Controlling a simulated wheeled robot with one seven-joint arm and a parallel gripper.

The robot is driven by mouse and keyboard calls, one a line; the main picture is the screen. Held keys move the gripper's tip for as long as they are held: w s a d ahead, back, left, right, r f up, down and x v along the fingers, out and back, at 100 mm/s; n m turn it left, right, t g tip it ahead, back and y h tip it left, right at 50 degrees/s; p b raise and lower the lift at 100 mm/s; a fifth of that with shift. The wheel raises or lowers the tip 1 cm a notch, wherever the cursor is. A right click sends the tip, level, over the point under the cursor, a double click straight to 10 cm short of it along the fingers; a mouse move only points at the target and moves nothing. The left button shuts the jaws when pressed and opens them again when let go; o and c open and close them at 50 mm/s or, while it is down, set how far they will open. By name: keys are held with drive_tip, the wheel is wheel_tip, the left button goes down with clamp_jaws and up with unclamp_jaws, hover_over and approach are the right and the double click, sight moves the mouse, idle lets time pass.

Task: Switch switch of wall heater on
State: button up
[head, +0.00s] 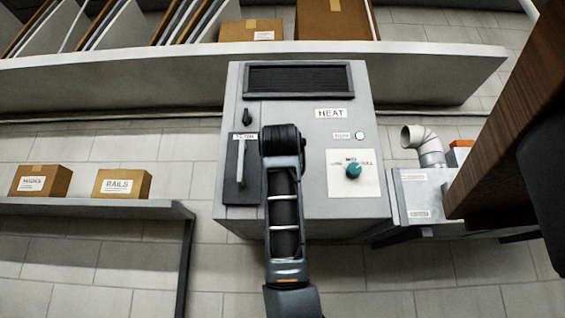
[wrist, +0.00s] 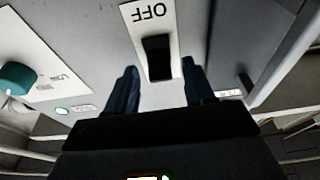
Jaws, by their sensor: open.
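The wall heater (head: 310,205) is a grey box labelled HEAT, with a dark grille at its top. In the wrist view its switch (wrist: 157,56) is a black rocker on a white plate (wrist: 133,14), with OFF printed upside down in that picture. My gripper (wrist: 159,68) is open, with one dark finger on each side of the switch. I cannot tell whether the fingers touch it. In the head view my arm hides the switch, and the fingertips cannot be made out.
A teal knob (head: 353,171) and a small round light (head: 360,135) are on the heater's right side. A dark panel with a grey lever (head: 241,161) is on its left. A shelf with boxes (head: 122,184) stands left, and a metal duct elbow (head: 424,140) right.

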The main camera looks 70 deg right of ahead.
drive_tip(key=v, duration=0.7)
drive_tip(key=shift+a+b, duration=0.2)
drive_tip(key=shift+b, duration=0.25)
drive_tip(key=shift+f, duration=0.15)
